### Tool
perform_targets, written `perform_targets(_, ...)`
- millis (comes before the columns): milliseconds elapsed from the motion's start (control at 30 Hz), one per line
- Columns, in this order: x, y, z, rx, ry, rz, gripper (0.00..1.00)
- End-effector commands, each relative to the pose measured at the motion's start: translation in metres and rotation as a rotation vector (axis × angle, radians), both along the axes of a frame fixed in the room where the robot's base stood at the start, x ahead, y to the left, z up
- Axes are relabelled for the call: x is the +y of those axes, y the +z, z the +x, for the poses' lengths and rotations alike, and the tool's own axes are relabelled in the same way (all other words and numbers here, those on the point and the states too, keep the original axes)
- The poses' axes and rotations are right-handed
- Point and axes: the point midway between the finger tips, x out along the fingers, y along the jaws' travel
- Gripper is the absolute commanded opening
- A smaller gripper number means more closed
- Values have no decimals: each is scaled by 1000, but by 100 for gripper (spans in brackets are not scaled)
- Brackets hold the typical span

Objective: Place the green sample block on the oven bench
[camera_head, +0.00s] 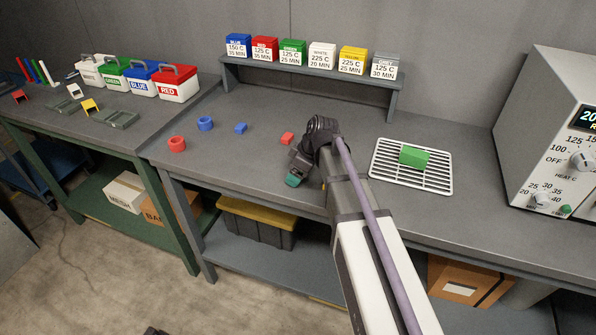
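A green block (413,157) lies on a white wire rack (440,188) on the grey bench (480,222) that carries the oven. My gripper (294,178) is to the left of the rack, over the front part of the same bench and apart from the green block. It points down and to the left. A small teal patch shows at its end; I cannot tell whether this is a finger pad or something held. The finger gap is not clear from this angle.
A red block (287,138), a blue block (240,128) and red (177,144) and blue rings (205,123) lie on the bench. A shelf (310,86) with labelled boxes stands behind. The oven (555,135) is at right. Labelled tubs, including a green one (113,74), stand on the left bench.

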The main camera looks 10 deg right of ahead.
Motion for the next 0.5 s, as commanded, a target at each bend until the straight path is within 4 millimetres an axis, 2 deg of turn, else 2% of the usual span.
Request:
perform_targets(167, 0, 2, 0, 0, 0, 0, 73)
perform_targets(267, -1, 11, -1, 0, 0, 0, 73)
perform_targets(367, -6, 29, -4, 0, 0, 0, 73)
perform_targets(500, -16, 65, -12, 0, -2, 0, 73)
